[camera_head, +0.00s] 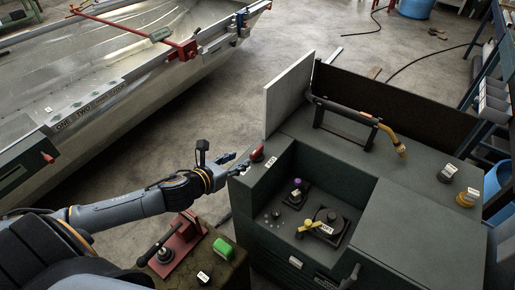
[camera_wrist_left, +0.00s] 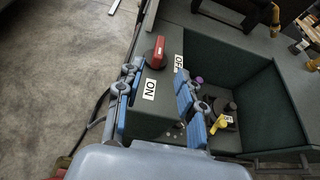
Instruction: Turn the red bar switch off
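The red bar switch (camera_head: 257,153) sits on the top left ledge of the dark green cabinet, and it also shows in the left wrist view (camera_wrist_left: 157,50). In that view its long axis runs roughly toward the white ON label (camera_wrist_left: 149,89). The OFF label (camera_wrist_left: 179,63) is to the right of the bar. My left gripper (camera_head: 238,166) is at the ledge's left edge, just short of the switch. In the left wrist view its blue-padded fingers (camera_wrist_left: 158,98) are spread apart with nothing between them, and the bar lies beyond their tips. My right gripper is not seen.
The dark green cabinet (camera_head: 420,222) has a recess with a purple-topped knob (camera_head: 297,183) and a yellow-handled switch (camera_head: 315,226). A pale upright panel (camera_head: 289,95) stands behind the switch. A red clamp-like fixture (camera_head: 178,243) and green block (camera_head: 223,248) lie below my left arm.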

